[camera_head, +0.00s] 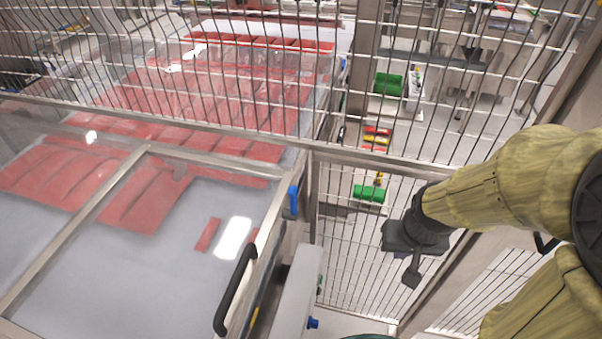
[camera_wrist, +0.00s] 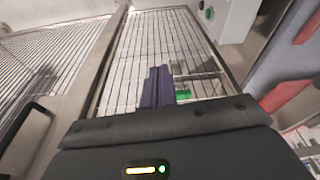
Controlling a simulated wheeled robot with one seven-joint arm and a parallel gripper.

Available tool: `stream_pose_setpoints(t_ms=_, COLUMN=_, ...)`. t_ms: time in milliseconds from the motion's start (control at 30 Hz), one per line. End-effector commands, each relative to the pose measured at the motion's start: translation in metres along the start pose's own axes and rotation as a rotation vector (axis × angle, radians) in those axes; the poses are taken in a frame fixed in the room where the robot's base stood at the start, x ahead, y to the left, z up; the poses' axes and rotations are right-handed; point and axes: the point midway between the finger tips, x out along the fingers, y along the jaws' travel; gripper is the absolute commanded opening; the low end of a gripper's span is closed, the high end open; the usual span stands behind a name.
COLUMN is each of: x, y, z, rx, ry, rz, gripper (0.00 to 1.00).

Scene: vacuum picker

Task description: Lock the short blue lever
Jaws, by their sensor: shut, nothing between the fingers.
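The short blue lever (camera_head: 292,198) is a small upright blue piece on the metal frame edge of the machine's clear cover, near the centre of the head view. My gripper (camera_head: 409,250) hangs to the right of the lever, well apart from it, in front of the wire mesh. In the wrist view my gripper's dark blue fingers (camera_wrist: 158,75) are together with nothing between them. I cannot make out the blue lever in the wrist view.
A black handle (camera_head: 235,290) is on the cover's edge, below the lever. A blue knob (camera_head: 313,322) sits lower down. Wire mesh fencing (camera_head: 345,250) stands between lever and gripper in the picture. Green bins (camera_head: 388,84) lie beyond it. Red packs (camera_head: 150,195) lie under the cover.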

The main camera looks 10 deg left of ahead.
Motion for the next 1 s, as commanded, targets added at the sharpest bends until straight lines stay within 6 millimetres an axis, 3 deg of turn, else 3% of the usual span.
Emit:
stream_pose_setpoints(t_ms=167, x=-0.002, y=-0.001, z=-0.002, rx=-0.001, ry=-0.002, rz=-0.001, gripper=0.00)
stream_pose_setpoints(t_ms=367, x=-0.025, y=-0.025, z=-0.035, rx=-0.018, ry=-0.056, rz=-0.015, gripper=0.00)
stream_pose_setpoints(t_ms=467, x=-0.046, y=-0.051, z=-0.064, rx=-0.028, ry=-0.117, rz=-0.026, gripper=0.00)
stream_pose_setpoints(t_ms=700, x=-0.100, y=-0.137, z=-0.126, rx=-0.049, ry=-0.293, rz=-0.033, gripper=0.00)
stream_pose_setpoints(t_ms=900, x=-0.138, y=-0.205, z=-0.152, rx=-0.059, ry=-0.425, rz=-0.014, gripper=0.00)
stream_pose_setpoints(t_ms=1000, x=-0.147, y=-0.223, z=-0.156, rx=-0.059, ry=-0.462, rz=-0.005, gripper=0.00)
